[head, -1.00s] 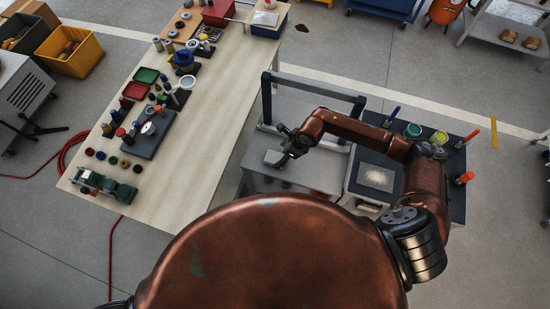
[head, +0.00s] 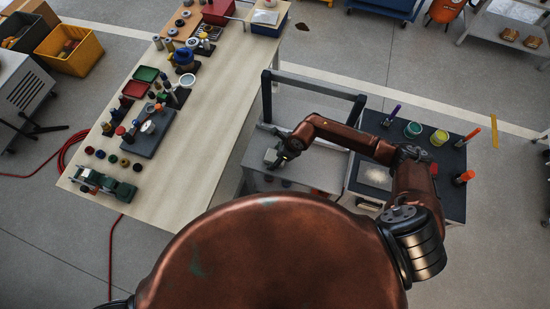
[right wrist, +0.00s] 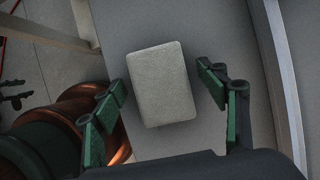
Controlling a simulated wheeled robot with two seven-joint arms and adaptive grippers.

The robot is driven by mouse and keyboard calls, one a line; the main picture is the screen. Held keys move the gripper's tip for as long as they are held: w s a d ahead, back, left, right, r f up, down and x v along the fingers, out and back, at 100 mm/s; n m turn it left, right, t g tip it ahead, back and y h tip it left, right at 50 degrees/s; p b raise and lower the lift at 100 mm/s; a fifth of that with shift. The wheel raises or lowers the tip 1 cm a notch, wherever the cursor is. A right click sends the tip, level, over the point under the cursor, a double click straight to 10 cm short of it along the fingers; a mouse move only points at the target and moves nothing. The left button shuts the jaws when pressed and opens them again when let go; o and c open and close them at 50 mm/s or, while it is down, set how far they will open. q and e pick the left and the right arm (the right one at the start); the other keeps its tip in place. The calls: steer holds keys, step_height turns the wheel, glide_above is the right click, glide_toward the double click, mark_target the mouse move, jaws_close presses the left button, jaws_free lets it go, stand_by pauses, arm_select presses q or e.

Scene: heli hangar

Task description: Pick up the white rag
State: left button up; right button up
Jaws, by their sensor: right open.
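The white rag (right wrist: 162,84) is a pale, folded rectangular pad lying on a grey surface in the right wrist view. My right gripper (right wrist: 164,88) is open, with one green-padded finger on each side of the rag. Gaps show between the rag and both fingers; how high the fingers are above the surface I cannot tell. In the head view my right gripper (head: 282,156) points down over the grey cart top and largely hides the rag. My left gripper is not in view.
The grey cart (head: 312,174) has a dark raised frame (head: 318,84) at its back. To its right a dark-topped stand (head: 450,200) holds jars and upright coloured tools. A long pale workbench (head: 215,105) with several small parts is on the left.

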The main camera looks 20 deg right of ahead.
steer(key=shift+f, duration=0.2)
stand_by(0.3)
steer(key=c, duration=1.2)
